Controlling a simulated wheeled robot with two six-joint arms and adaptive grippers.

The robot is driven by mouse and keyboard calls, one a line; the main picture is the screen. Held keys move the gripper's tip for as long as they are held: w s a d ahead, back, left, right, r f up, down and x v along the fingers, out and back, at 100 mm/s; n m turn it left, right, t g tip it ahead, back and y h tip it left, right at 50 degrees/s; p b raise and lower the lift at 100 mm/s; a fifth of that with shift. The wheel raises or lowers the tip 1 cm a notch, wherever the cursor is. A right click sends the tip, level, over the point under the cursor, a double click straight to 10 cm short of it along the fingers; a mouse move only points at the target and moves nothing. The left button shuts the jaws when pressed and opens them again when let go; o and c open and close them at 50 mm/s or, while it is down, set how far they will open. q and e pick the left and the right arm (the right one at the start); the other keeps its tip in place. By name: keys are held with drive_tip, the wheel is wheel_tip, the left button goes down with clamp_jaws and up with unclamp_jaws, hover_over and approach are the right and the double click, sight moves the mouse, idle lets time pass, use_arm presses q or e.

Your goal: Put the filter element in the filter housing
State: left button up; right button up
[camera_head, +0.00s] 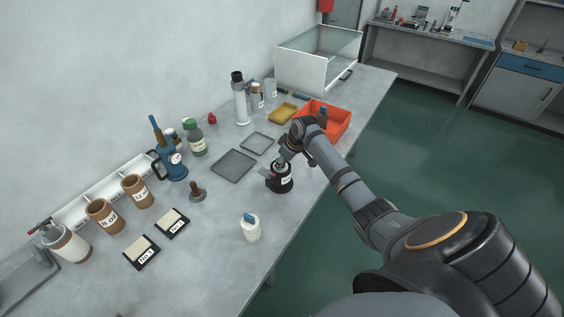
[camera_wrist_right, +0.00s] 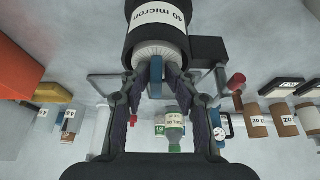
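A black filter housing (camera_head: 280,182) with a white label stands on the bench in the head view. In the right wrist view the housing (camera_wrist_right: 158,30) reads "40 micron", and a white ribbed filter element (camera_wrist_right: 160,50) shows at its mouth; how deep it sits I cannot tell. A blue tab (camera_wrist_right: 156,78) sticks out of this element. My right gripper (camera_wrist_right: 157,80) has its fingers on either side of the tab, apparently with small gaps. A second white element with a blue tab (camera_head: 251,231) stands on the bench near the front edge. My left gripper is out of view.
An orange bin (camera_head: 338,124) and a yellow tray (camera_head: 283,113) lie beyond the housing. Flat grey trays (camera_head: 234,165), a blue gauge pump (camera_head: 172,163), a green-capped bottle (camera_head: 196,141) and brown jars (camera_head: 137,191) are to the left. Bare bench surrounds the second element.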

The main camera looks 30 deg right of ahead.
drive_tip(key=shift+s+f, duration=0.15)
drive_tip(key=shift+f, duration=0.5)
drive_tip(key=shift+d, duration=0.1)
drive_tip(key=shift+r, duration=0.3)
drive_tip(key=w+b+v, duration=0.1)
drive_tip(key=v, duration=1.2)
drive_tip(key=shift+b, duration=0.4)
drive_tip(key=shift+d+r, duration=0.15)
